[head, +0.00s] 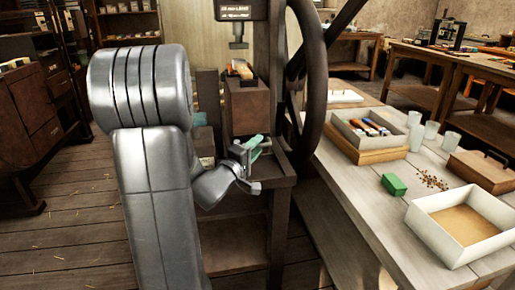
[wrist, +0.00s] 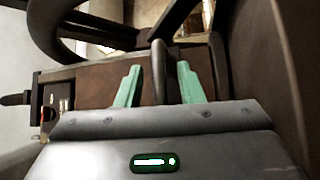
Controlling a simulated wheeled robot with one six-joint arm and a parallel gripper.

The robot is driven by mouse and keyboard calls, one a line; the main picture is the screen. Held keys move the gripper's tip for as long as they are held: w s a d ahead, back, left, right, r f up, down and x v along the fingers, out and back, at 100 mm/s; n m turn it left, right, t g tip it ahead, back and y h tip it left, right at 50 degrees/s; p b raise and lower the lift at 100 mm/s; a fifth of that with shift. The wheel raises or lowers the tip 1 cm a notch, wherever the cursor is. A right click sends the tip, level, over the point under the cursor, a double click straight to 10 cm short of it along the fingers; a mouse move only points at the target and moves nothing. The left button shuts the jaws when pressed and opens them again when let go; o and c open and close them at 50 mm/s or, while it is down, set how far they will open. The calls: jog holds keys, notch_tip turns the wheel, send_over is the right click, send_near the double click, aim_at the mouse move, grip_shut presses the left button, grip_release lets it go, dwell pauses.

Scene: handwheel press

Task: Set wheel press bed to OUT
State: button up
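The wheel press stands at the centre of the head view, with its dark handwheel (head: 318,75) on the right and its ram (head: 238,32) hanging above. The press bed appears to be the brown block (head: 246,108) below the ram, with small items on top; its brown front also fills the middle of the wrist view (wrist: 98,84). A grey upright bar handle (wrist: 159,75) stands before that face. My gripper (head: 256,150) is low at the block's front. In the wrist view its green fingers (wrist: 159,84) stand either side of the handle, with gaps on both sides.
The handwheel rim (wrist: 48,30) curves close by at upper left in the wrist view. A bench (head: 350,180) on the right holds a crate (head: 365,150), pale cups (head: 416,136), a green block (head: 394,184) and a white tray (head: 465,222). Floor at left is clear.

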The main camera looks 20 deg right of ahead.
jog(key=shift+w+d+r, duration=0.1)
jog(key=shift+w+d, duration=0.2)
jog(key=shift+d, duration=0.2)
grip_shut()
jog(key=shift+s, duration=0.1)
